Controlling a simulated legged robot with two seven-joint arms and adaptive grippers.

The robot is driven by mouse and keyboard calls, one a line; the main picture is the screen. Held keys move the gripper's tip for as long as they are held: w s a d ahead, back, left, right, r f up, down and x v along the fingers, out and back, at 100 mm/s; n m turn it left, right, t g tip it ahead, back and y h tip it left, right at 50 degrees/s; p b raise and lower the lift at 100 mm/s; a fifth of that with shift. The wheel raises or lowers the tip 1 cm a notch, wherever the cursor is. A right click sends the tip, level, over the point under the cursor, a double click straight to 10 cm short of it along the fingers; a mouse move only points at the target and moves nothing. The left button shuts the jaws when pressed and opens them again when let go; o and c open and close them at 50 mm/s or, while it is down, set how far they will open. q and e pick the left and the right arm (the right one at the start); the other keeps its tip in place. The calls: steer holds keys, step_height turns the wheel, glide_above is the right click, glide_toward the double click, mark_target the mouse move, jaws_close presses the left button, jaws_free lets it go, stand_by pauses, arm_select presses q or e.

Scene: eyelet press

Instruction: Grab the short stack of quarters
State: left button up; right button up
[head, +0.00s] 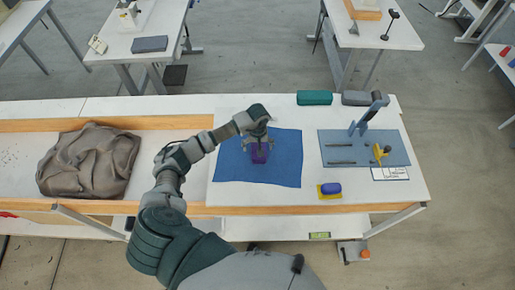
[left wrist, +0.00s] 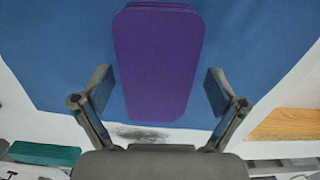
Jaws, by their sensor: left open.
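A purple stack of flat, rounded pieces (head: 260,154), which I take for the quarters, lies on a blue cloth (head: 226,169) on the white table. In the left wrist view the purple stack (left wrist: 158,60) tapers toward my gripper. My left gripper (head: 258,140) is over it, and partly hides it in the head view. In the left wrist view the left gripper (left wrist: 159,88) is open, with one finger on each side of the stack's near part. I see no clear contact. The stack's height is hard to tell. My right gripper is not in view.
A blue roll on a yellow base (head: 330,189) sits near the front edge. Green (head: 314,98) and grey cases lie behind. A crumpled brown sheet (head: 88,163) is left.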

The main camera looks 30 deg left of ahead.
arm_select(q)
steer(key=shift+d, duration=0.15)
steer(key=shift+d+r, duration=0.1)
steer(key=shift+d, duration=0.05)
steer(key=shift+c, duration=1.2)
steer(key=c, duration=1.1)
steer(key=shift+c, duration=0.2)
steer(key=shift+a, duration=0.25)
